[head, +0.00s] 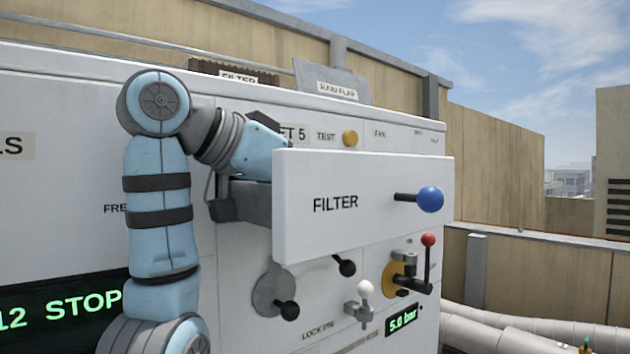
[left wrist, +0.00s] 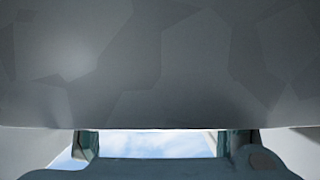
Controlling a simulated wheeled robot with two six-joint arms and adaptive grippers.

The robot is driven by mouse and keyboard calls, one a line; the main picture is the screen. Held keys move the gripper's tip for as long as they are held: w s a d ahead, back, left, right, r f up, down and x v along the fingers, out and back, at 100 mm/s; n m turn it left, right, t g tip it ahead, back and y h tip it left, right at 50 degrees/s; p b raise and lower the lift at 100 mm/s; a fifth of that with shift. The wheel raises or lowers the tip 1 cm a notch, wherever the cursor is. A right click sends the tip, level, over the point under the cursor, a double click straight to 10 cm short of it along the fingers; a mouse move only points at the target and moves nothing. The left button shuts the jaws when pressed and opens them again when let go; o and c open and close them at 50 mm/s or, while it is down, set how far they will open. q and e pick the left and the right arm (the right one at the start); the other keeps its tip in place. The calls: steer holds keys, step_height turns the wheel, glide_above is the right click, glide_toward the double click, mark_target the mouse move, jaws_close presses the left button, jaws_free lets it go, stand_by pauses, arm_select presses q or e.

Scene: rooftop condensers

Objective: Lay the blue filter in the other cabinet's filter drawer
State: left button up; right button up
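The filter drawer (head: 360,175) of the cabinet is pulled out. Its white front is marked FILTER and has a blue ball knob (head: 430,199). My left arm comes in from the left, and its wrist goes in behind the drawer front, which hides the fingers in the head view. In the left wrist view my left gripper (left wrist: 158,144) has its two fingers wide apart, with only sky showing between them. A large grey mottled surface (left wrist: 160,65) fills most of that view, close to the camera. I see no blue filter in either view. My right gripper is not in view.
Below the drawer are black-knobbed handles (head: 285,308), a white-knobbed pin (head: 365,290) and a red-knobbed lever (head: 428,240). On the cabinet top are a brown ribbed piece labelled FILTER (head: 233,72) and a grey rain flap (head: 332,80). White pipes (head: 530,335) run at lower right.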

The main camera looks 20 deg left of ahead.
arm_select(q)
steer(key=shift+r, duration=0.45)
steer(key=s+a+b, duration=0.1)
steer(key=b, duration=0.1)
steer(key=s+b, duration=0.1)
steer(key=b, duration=0.2)
steer(key=shift+s+a, duration=0.15)
steer(key=shift+a, duration=0.2)
steer(key=b+v, duration=0.2)
steer(key=v, duration=0.2)
steer(key=shift+s+r, duration=0.15)
steer(key=shift+r, duration=0.15)
steer(key=v, duration=0.5)
steer(key=shift+r, duration=0.3)
steer(key=shift+w+d, duration=0.1)
steer(key=shift+w, duration=0.15)
